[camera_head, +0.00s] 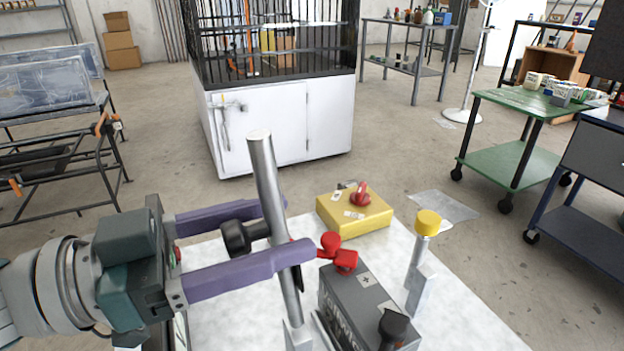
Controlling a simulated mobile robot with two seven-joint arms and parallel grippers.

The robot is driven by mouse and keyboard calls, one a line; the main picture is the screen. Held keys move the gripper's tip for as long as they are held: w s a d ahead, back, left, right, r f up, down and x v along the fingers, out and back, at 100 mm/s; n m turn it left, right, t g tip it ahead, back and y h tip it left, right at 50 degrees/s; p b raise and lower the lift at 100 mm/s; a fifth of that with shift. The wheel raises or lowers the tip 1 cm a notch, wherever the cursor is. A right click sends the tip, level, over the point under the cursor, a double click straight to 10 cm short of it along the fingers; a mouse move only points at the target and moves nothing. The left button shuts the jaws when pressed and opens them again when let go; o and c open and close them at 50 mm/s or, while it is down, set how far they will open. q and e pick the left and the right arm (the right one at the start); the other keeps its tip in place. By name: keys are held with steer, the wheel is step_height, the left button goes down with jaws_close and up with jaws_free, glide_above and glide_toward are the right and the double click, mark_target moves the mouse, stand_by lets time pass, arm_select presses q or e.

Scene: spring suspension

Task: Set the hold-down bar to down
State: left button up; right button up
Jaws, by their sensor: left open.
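A long silver metal bar (266,170), which I take as the hold-down bar, stands up steeply, leaning slightly left, from the white tabletop (225,310) beside the dark grey battery (350,300). A black knob (238,238) shows at the bar's left side; I cannot tell whether it is attached. My left gripper (290,230) comes in from the left with its purple fingers open. The bar passes between them, behind the nearer finger and in front of the farther one; contact is unclear. A short metal post with a yellow cap (428,222) stands right of the battery. My right gripper is not in view.
The battery has a red clamp or cap (345,261) and a black one (394,326). A yellow box (352,213) with a red knob sits at the table's back. A white cabinet with a cage (270,125) and a green cart (520,155) stand beyond on open floor.

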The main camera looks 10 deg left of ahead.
arm_select(q)
steer(key=shift+w+d, duration=0.1)
steer(key=shift+d, duration=0.05)
steer(key=shift+c, duration=0.3)
jaws_close()
stand_by(1.1)
